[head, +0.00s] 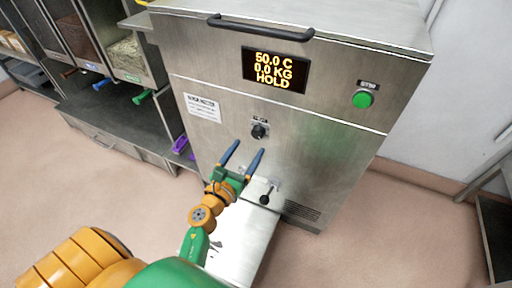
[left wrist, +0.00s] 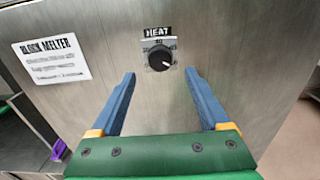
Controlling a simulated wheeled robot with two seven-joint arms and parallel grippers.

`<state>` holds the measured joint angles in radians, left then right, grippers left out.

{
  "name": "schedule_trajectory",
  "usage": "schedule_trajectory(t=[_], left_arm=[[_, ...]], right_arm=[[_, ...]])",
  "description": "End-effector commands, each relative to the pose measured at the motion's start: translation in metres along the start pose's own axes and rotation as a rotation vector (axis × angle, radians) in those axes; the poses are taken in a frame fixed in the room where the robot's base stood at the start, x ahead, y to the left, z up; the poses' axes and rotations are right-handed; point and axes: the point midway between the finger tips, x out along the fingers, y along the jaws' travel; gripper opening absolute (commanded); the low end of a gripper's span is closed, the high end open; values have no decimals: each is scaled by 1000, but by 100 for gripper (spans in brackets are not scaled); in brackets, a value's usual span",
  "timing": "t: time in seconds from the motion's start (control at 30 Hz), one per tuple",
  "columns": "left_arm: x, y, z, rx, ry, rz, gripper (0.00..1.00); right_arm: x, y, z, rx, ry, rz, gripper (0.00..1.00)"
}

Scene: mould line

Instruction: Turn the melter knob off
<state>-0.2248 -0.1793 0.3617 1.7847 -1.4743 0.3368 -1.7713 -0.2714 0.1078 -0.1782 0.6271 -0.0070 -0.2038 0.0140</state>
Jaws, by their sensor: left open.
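The melter (head: 290,110) is a steel cabinet with a lit display (head: 275,70) reading 50.0 C, 0.0 KG, HOLD. Its black heat knob (head: 259,131) sits on the front panel below the display. In the left wrist view the knob (left wrist: 159,59) is under a HEAT label, with its pale pointer mark toward the lower right. My left gripper (head: 243,151) is open, its two blue fingers pointing at the panel just below the knob. In the wrist view the fingers (left wrist: 160,82) are apart, and the knob shows between and beyond their tips. My right gripper is not in view.
A green button (head: 362,99) is at the panel's upper right. A black-knobbed lever (head: 265,198) sticks out lower down, right of my gripper. A black handle bar (head: 260,27) crosses the lid. Shelving with bins (head: 128,60) stands at left.

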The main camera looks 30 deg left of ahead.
Motion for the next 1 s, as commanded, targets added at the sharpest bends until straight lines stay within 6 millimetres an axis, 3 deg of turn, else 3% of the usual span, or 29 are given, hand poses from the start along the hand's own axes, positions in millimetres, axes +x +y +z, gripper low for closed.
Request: schedule_trajectory(t=[0.23,0.57,0.87,1.0], left_arm=[[48,0,3,-7,-2,1,79],[59,0,2,-9,1,0,79],[59,0,2,-10,2,0,1],[59,0,2,-13,2,0,0]], right_arm=[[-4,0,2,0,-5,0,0],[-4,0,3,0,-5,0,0],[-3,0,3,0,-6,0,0],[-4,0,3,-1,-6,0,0]])
